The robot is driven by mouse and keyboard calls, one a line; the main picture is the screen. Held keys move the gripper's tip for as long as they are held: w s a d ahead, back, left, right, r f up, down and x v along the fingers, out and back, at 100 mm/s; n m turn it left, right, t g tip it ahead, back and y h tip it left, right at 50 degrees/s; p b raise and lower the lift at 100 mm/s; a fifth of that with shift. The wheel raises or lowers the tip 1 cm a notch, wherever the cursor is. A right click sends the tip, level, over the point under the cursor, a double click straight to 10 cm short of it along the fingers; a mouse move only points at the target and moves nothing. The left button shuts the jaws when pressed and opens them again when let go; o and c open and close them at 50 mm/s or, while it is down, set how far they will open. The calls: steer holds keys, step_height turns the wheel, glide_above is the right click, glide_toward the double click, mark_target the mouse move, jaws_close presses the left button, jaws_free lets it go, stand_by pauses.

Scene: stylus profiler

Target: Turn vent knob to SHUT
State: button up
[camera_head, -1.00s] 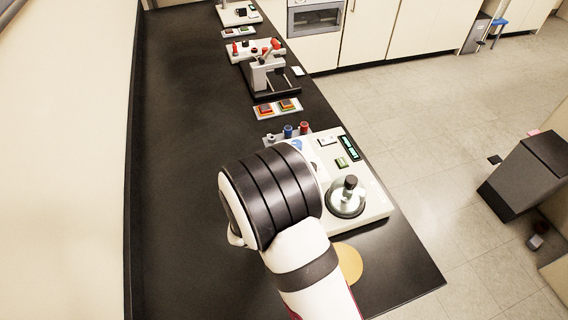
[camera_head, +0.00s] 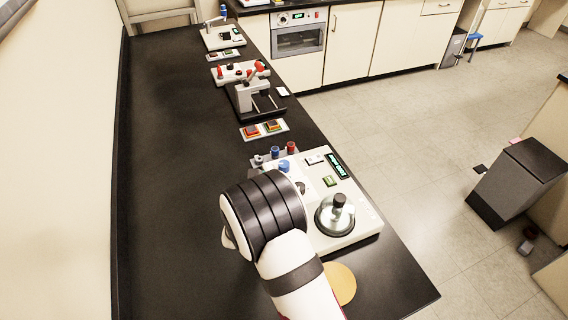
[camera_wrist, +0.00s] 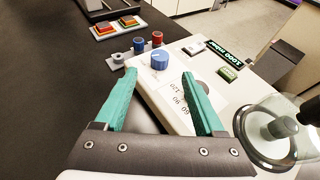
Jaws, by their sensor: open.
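The white instrument (camera_head: 352,183) stands on the black bench; it also shows in the wrist view (camera_wrist: 215,72). Dial numbers such as 60, 90 and 120 show between my fingers. I cannot read a vent or SHUT label. My gripper (camera_wrist: 160,74) is open and empty, its two teal fingers apart over the instrument's left part, short of the blue knob. In the head view my wrist hides the fingers.
A glass dome with a dark top knob (camera_head: 340,200) stands on the instrument's right. A small blue cylinder (camera_wrist: 139,45) and a red one (camera_wrist: 157,38) stand behind the blue knob. The bench's left side is clear.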

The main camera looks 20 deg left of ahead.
mark_target(284, 163)
steer(key=x, duration=1)
steer(key=shift+w+f, duration=0.15)
steer(key=shift+w, duration=0.15)
steer(key=shift+c, duration=0.3)
